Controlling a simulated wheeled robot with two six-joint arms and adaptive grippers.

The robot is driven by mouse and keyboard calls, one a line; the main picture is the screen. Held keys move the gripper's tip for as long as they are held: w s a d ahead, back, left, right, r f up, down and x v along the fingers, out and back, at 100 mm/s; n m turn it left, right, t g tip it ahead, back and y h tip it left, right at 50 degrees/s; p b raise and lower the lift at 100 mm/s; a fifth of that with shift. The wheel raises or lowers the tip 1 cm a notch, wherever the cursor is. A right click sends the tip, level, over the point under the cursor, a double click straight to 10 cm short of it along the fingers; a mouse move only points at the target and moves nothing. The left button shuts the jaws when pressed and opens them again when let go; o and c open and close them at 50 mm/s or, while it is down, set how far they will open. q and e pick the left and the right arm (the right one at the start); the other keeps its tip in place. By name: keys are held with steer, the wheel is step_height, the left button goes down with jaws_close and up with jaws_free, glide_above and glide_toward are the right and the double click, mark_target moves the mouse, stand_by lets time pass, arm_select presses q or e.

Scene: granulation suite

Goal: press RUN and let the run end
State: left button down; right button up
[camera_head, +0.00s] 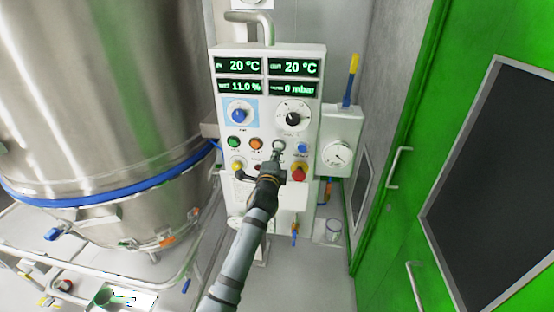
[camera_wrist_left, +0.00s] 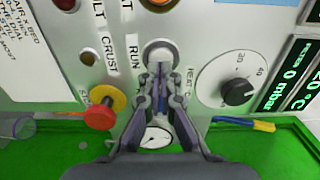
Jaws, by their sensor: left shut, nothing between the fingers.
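The control panel (camera_head: 266,110) stands upright in the middle of the head view. Its displays read 20 °C, 20 °C, 11.0 % and 0 mbar. The pale RUN button (camera_head: 279,145) is in the row below the dials; in the left wrist view it shows as a round whitish button (camera_wrist_left: 160,52) beside the word RUN. My left gripper (camera_head: 276,156) is shut and empty, its fingertips (camera_wrist_left: 159,72) right at the lower edge of the button. I cannot tell whether they touch it. No lit lamp is clear on the button. My right gripper is not in view.
A red emergency stop on a yellow collar (camera_wrist_left: 100,112) sits close beside my left fingers. Green (camera_head: 233,143) and orange (camera_head: 256,144) buttons are left of RUN, a blue one (camera_head: 302,147) right. A large steel vessel (camera_head: 100,100) stands left, a green door (camera_head: 400,190) right.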

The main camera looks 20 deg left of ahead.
arm_select(q)
steer(key=shift+x, duration=0.85)
